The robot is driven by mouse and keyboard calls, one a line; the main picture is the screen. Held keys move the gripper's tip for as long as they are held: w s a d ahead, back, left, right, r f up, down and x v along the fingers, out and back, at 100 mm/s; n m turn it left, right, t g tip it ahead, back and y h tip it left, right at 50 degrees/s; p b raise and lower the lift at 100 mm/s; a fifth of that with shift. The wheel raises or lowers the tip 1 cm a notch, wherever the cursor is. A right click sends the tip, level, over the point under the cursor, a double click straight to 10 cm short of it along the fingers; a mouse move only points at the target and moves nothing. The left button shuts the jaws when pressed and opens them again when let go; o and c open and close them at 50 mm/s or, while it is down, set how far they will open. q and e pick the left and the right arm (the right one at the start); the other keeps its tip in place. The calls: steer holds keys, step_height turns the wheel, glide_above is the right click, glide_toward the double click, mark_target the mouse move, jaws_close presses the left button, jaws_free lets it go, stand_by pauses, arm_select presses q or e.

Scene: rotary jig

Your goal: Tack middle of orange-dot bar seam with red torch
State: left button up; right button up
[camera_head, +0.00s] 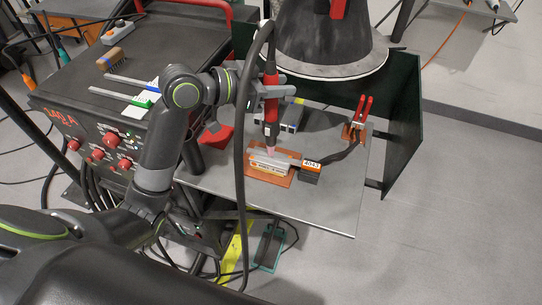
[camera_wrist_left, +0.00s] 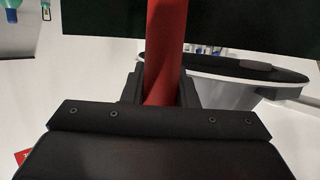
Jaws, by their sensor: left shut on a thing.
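The red torch (camera_head: 271,108) hangs nearly upright, nozzle down, with a dark cable running from its top. My left gripper (camera_head: 262,90) is shut on the torch's body. The left wrist view also shows the red torch (camera_wrist_left: 165,45) between the jaws. The torch's pale nozzle is right at or just above a light metal bar (camera_head: 265,160) on an orange-brown plate (camera_head: 281,181); I cannot tell whether it touches. An orange dot and the seam are too small to make out. My right gripper is not in view.
A black block tagged 4043 (camera_head: 312,164) sits right of the bar. A red-handled clamp (camera_head: 358,118) with a dark cable stands farther right on the grey table (camera_head: 330,205). A large dark cone (camera_head: 318,40) is behind. The welder box (camera_head: 105,75) is at left.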

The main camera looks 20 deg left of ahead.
arm_select(q)
steer(key=shift+r, duration=0.2)
stand_by(0.4)
step_height(320, 180, up, 5)
steer(key=p, duration=0.4)
steer(key=shift+f, duration=0.15)
steer(key=shift+p, duration=0.3)
